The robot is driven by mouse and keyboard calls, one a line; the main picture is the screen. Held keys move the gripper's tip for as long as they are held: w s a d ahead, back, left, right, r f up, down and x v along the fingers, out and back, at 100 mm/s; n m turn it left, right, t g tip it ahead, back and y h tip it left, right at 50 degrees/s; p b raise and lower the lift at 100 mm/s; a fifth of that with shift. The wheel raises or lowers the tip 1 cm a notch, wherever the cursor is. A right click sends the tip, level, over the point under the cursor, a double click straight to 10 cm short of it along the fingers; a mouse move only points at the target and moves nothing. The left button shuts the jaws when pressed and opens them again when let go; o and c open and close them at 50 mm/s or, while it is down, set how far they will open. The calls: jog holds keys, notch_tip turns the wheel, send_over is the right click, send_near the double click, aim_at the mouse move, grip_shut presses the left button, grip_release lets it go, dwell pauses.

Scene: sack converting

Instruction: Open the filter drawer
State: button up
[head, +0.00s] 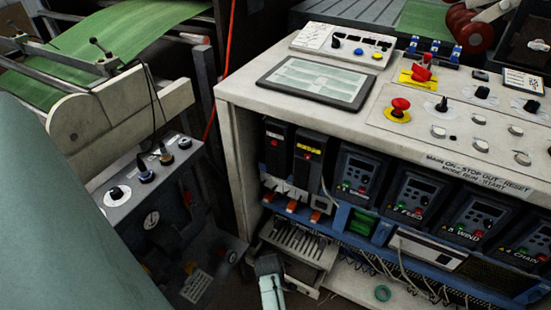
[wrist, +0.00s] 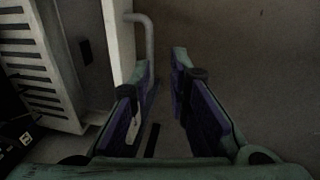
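The filter drawer (head: 298,243) is a pale tray with a dark slotted top, low at the left of the control cabinet. Its slotted part shows beyond the cabinet's lower edge. In the wrist view its slotted part (wrist: 28,62) is at the left, beside its pale upright front (wrist: 118,45). A grey bar handle (wrist: 149,42) stands out from that front. My gripper (wrist: 165,72) is open, with the handle's lower stretch between its fingers, close to the left finger. I cannot tell whether they touch. In the head view my gripper's fingertips are hidden; its green-grey body shows beside the drawer.
The control cabinet (head: 236,95) has a screen, a red stop button (head: 400,106) and several drive units. Loose wires hang below them at the right. A grey switch box (head: 150,175) stands at the left. Bare floor (wrist: 255,75) lies right of my gripper in the wrist view.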

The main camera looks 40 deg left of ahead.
notch_tip(320, 180, up, 7)
jog(key=s+p, duration=0.1)
jog(key=p, duration=0.5)
jog(key=shift+s+d+r, duration=0.15)
jog(key=shift+s+r, duration=0.05)
dwell(0.5)
notch_tip(320, 180, up, 12)
jog(key=s, duration=0.2)
jog(key=shift+d, duration=0.25)
jog(key=shift+f, duration=0.1)
jog(key=shift+s, duration=0.1)
